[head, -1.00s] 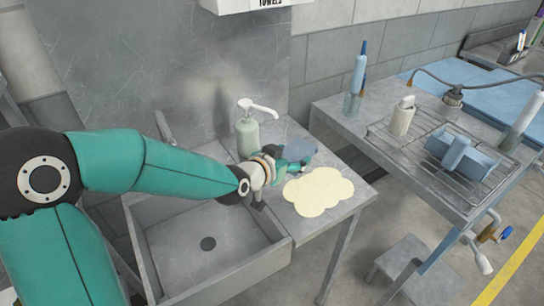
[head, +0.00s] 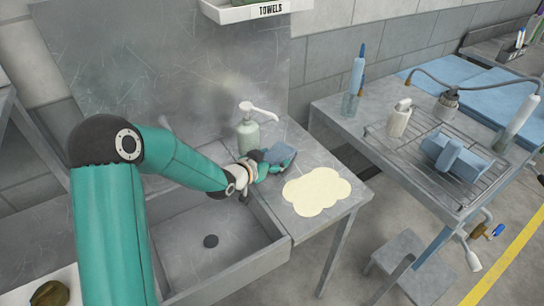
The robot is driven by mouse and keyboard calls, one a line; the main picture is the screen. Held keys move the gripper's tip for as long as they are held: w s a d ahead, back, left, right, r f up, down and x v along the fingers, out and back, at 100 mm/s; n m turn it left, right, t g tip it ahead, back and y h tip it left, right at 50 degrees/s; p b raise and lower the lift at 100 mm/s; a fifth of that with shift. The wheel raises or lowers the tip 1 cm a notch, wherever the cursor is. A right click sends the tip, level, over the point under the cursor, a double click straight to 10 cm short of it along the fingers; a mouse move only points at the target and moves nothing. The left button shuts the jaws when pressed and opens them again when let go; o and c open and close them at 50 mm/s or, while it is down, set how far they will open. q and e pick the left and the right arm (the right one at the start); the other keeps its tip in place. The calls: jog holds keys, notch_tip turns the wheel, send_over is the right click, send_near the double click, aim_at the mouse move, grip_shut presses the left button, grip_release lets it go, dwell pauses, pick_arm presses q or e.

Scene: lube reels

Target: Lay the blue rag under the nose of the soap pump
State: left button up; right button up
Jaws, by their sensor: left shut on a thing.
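The soap pump (head: 248,131) is a pale green bottle with a white head. It stands upright at the back of the metal counter, and its nose (head: 265,113) points right. My left gripper (head: 280,160) is in front of the pump, a little right of its base and below the nose. It is shut on the blue rag (head: 281,153), which shows as a small grey-blue patch at the fingers. The fingers hide part of the rag. I cannot tell whether the rag touches the counter. My right gripper is not in view.
A cream cloud-shaped patch (head: 317,191) lies on the counter (head: 318,226) to the right of the gripper. The sink basin (head: 187,255) is at left. A steel table (head: 345,128) with a wire rack and blue blocks stands at right. A towels shelf (head: 245,12) hangs above.

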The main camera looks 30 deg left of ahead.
pick_arm(q)
jog(key=shift+a, duration=0.1)
jog(key=o, duration=0.8)
jog(key=shift+f, duration=0.15)
jog(key=o, duration=0.4)
jog(key=shift+o, duration=0.2)
jog(key=shift+r, duration=0.2)
jog(key=shift+s+a+r, duration=0.1)
jog(key=shift+s+r, duration=0.05)
jog(key=shift+s, duration=0.2)
jog(key=b+v, duration=0.1)
jog(key=v, duration=1)
jog(key=shift+b, duration=0.4)
